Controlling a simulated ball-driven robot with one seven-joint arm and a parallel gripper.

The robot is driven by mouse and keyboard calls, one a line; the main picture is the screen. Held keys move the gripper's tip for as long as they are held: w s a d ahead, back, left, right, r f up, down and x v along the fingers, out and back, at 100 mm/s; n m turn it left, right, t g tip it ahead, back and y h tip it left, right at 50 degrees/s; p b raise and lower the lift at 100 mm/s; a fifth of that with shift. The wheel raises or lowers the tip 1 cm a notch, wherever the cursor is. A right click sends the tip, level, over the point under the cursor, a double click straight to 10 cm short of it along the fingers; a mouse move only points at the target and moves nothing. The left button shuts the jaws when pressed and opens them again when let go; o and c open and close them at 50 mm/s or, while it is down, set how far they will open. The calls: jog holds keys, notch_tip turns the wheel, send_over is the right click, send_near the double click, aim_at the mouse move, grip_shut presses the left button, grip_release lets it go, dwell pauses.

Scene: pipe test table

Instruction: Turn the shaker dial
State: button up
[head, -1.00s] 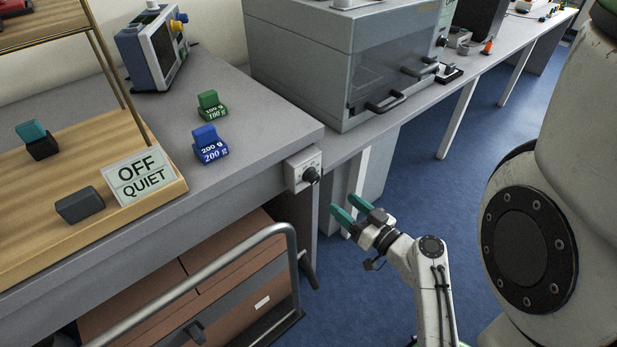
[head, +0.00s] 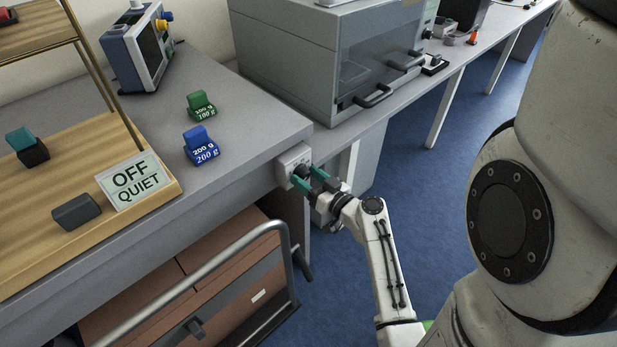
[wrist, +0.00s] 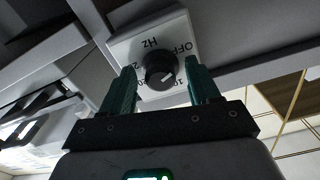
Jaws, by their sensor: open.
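The shaker dial is a black round knob (wrist: 161,71) with a white pointer mark, on a white plate (wrist: 118,47) printed with "OFF", "HZ" and numbers. In the head view the plate (head: 291,157) is fixed to the table's front face near its corner, and the knob is partly hidden by my fingers. My gripper (head: 310,177) has green fingers and is open at the plate. In the wrist view the gripper (wrist: 163,85) has one finger on each side of the knob, with gaps showing between them.
A metal rail (head: 205,285) runs below the table, left of my arm. A grey cabinet machine (head: 310,60) stands behind the plate. A green weight (head: 201,107), a blue weight (head: 201,148) and an "OFF QUIET" sign (head: 133,182) stand on the left. Blue floor is clear on the right.

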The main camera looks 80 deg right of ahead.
jog(key=c, duration=1)
jog(key=shift+c, duration=0.2)
